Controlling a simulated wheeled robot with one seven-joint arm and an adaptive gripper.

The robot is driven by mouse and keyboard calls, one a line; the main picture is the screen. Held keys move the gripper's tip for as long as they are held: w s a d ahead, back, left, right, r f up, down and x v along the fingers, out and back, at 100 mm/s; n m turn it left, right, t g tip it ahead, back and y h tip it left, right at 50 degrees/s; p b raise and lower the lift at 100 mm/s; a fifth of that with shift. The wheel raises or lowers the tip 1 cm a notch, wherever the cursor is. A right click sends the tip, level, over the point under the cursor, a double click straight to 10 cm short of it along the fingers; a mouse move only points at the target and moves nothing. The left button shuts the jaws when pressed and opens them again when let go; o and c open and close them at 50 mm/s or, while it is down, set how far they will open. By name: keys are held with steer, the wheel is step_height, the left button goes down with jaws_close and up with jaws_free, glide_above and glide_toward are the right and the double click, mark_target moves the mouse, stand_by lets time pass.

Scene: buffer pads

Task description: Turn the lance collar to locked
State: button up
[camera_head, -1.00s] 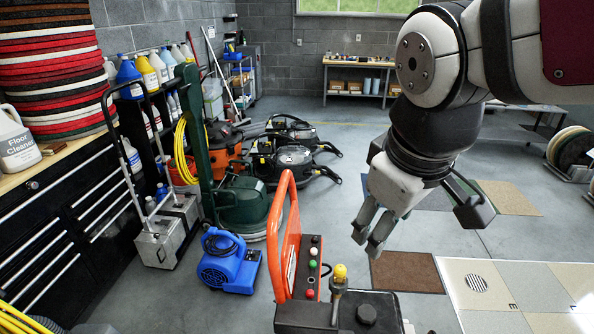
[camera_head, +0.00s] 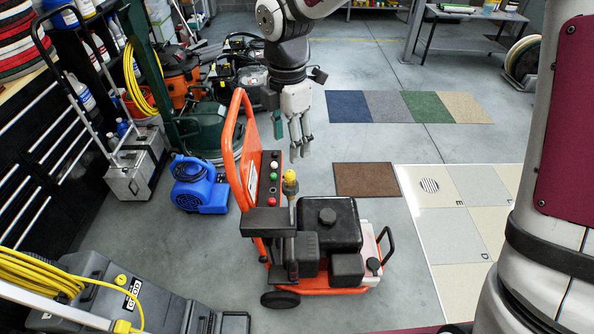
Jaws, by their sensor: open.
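An orange pressure washer (camera_head: 242,130) with a black engine stands on the grey floor in the middle of the head view. A dark lance (camera_head: 291,215) stands upright at its control panel, topped by a yellow end (camera_head: 290,176). The collar is too small to make out, and so is its locked or unlocked setting. My gripper (camera_head: 295,149) points down with its grey fingers open and empty. In the picture it appears just above the yellow end, apart from it; the depth between them is unclear.
The washer's tall orange handle rises just left of my gripper. Open floor and a brown mat (camera_head: 366,180) lie to the right.

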mark_target(290, 174)
step_height(290, 174, down, 14)
steer(key=shift+r+p, duration=0.2)
steer(key=shift+p, duration=0.4)
steer(key=shift+c, duration=0.5)
steer(key=c, duration=1.1)
